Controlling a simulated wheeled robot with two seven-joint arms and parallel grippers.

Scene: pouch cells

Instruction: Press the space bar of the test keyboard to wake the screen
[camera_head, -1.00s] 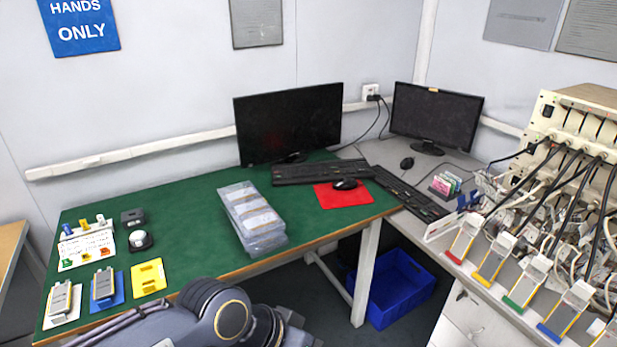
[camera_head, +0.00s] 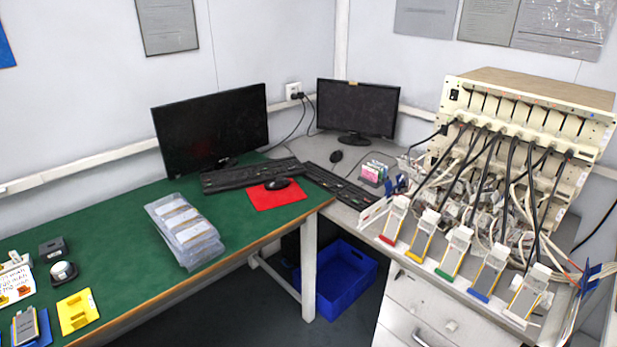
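Two black keyboards show in the head view. One keyboard (camera_head: 250,175) lies on the green bench mat in front of the larger dark monitor (camera_head: 211,129). The other keyboard (camera_head: 341,185) lies on the grey desk in front of the smaller dark monitor (camera_head: 357,108). Neither carries a label that I can read, so I cannot tell from the picture which is the test keyboard. Their space bars are too small to make out. Both screens are dark. Neither of my grippers is in view.
A black mouse (camera_head: 277,183) sits on a red mat (camera_head: 291,196); another mouse (camera_head: 336,156) is on the grey desk. Clear plastic trays (camera_head: 184,232) lie on the green bench (camera_head: 120,220). A cabled tester (camera_head: 530,130) with several coloured clips stands right. A blue bin (camera_head: 340,285) is below.

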